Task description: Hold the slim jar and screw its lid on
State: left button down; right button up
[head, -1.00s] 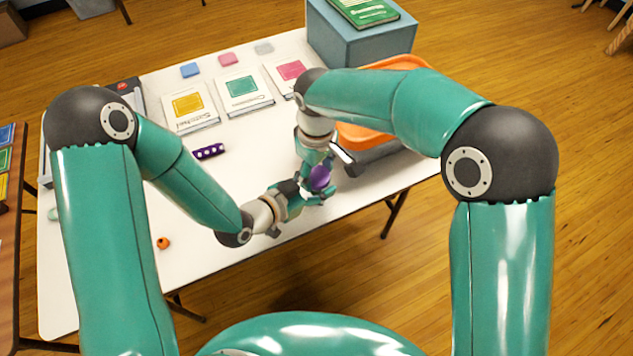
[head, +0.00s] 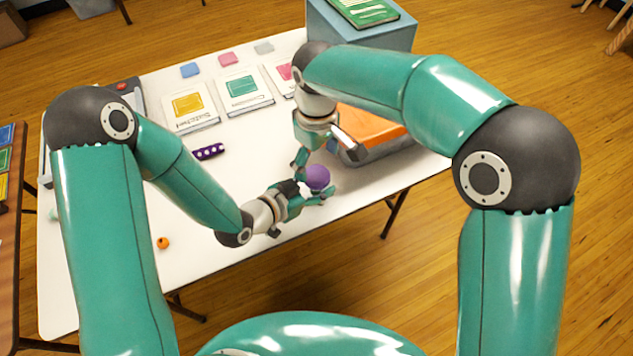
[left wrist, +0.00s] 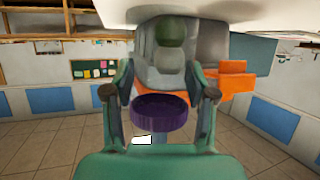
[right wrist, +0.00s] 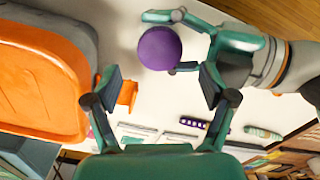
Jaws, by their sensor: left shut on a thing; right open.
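The slim jar is in my left gripper, which shows in the head view (head: 319,191) and is shut on it. A round purple top (head: 318,177), seemingly the lid, faces up from between the fingers. It also shows in the left wrist view (left wrist: 161,112) and as a full disc in the right wrist view (right wrist: 160,47). The jar's body is mostly hidden, and I cannot tell how tightly the lid sits. My right gripper (right wrist: 162,82) is open and empty, apart from the purple top, pointing down beside and above it.
An orange tray (right wrist: 40,80) in a grey bin stands at the right of the white table (head: 245,170). A purple dotted roll (head: 208,152), a small orange piece (head: 163,243) and several cards lie left and behind. The table's near edge is close below my left gripper.

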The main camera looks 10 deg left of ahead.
aim_at(317, 175)
jog(key=shift+c, duration=0.8)
jog(key=shift+r, duration=0.35)
jog(key=shift+c, duration=0.6)
notch_tip(317, 175, up, 3)
jog(key=shift+f, duration=0.2)
jog(key=shift+f, duration=0.1)
jog(key=shift+f, duration=3.95)
